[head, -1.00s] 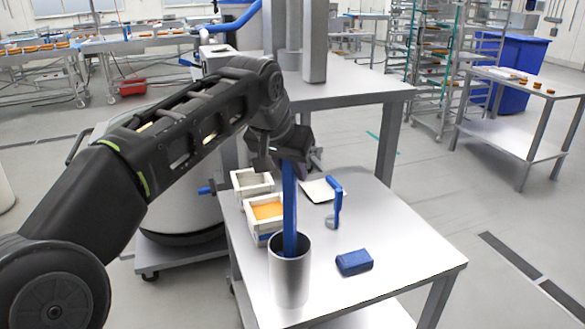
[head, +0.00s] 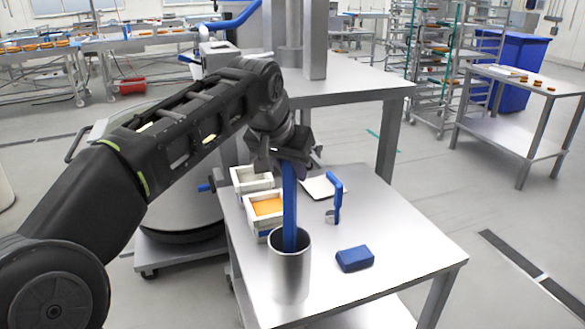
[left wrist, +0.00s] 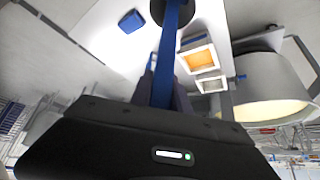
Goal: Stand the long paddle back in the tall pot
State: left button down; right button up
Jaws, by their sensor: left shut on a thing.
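The long paddle (head: 289,205) is blue and stands close to upright, its lower end inside the tall pot (head: 289,275), a grey metal cylinder near the table's front left. The pot's wall hides the paddle's lower end. My left gripper (head: 289,160) is above the pot, shut on the upper part of the paddle. In the left wrist view the paddle (left wrist: 168,60) runs from between the fingers to the dark mouth of the pot (left wrist: 181,12). My right gripper is not in view.
The steel table (head: 400,250) also holds a blue block (head: 354,259), a blue-handled tool (head: 336,195), a white sheet (head: 318,188) and two white boxes, one with orange contents (head: 268,207). A large round vessel (head: 180,215) stands left. The table's right side is clear.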

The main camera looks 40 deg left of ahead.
pick_arm(q)
jog(key=shift+f+b, duration=0.3)
jog(key=shift+f, duration=0.05)
dwell(0.3)
jog(key=c, duration=1.2)
grip_release()
jog(key=shift+o, duration=0.2)
jog(key=v, duration=0.7)
jog(key=shift+s+r, duration=0.25)
jog(key=shift+r, duration=0.05)
